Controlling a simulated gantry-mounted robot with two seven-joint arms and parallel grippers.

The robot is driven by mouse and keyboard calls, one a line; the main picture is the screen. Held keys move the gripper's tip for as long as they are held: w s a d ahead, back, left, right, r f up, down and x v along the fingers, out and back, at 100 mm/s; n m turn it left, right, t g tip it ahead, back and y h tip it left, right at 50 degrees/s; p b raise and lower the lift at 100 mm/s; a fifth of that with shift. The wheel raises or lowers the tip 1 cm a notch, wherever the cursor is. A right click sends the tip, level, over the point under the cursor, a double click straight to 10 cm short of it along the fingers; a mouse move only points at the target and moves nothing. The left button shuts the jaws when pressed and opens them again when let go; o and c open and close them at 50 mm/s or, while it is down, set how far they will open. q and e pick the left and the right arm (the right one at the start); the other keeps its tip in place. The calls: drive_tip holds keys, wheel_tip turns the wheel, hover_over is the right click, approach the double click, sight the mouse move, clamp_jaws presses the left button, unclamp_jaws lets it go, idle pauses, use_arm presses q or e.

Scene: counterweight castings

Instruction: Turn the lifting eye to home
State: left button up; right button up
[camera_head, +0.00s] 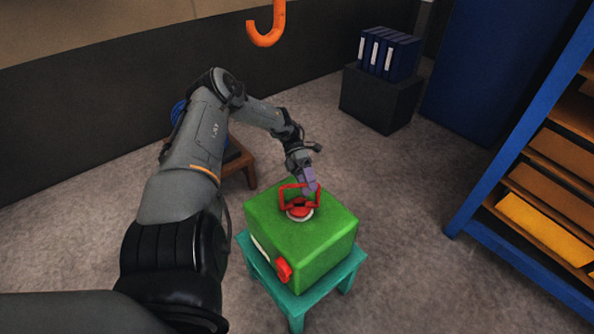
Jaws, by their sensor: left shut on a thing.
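A green block casting (290,238) sits on a teal stand (318,302). On its top is a red lifting eye (286,192), an angular loop standing up from a round red base (299,210) with a pale ring around it. A red part (284,271) sticks out of the casting's front face. My left gripper (311,187) reaches in from the upper left and is shut on the upper right part of the loop. Its fingers hide part of the loop there. My right gripper is not in view.
An orange hook (267,28) hangs at the top. A brown stool (240,163) stands behind my left arm. A dark box (380,98) with blue binders (388,52) is at the back. A blue shelf rack (520,160) is at the right. Grey floor is clear between the stand and the rack.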

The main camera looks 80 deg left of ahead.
use_arm(q)
drive_tip(key=shift+s+a+r, duration=0.2)
drive_tip(key=shift+a+r, duration=0.15)
drive_tip(key=shift+a, duration=0.25)
drive_tip(key=shift+c, duration=0.8)
drive_tip(key=shift+s+a+r+b, duration=0.15)
drive_tip(key=shift+s+a+b, duration=0.15)
drive_tip(key=shift+a+b, duration=0.35)
drive_tip(key=shift+s+a+r+b, duration=0.1)
drive_tip(key=shift+s+a+b, duration=0.25)
drive_tip(key=shift+a, duration=0.35)
drive_tip(key=shift+s+a+r+b, duration=0.1)
drive_tip(key=shift+s+a+b, duration=0.25)
drive_tip(key=shift+a, duration=0.3)
drive_tip(key=shift+s+a+r+b, duration=0.1)
drive_tip(key=shift+s+a+b, duration=0.25)
drive_tip(key=shift+a, duration=0.35)
drive_tip(key=shift+w, duration=0.1)
drive_tip(key=shift+p, duration=0.3)
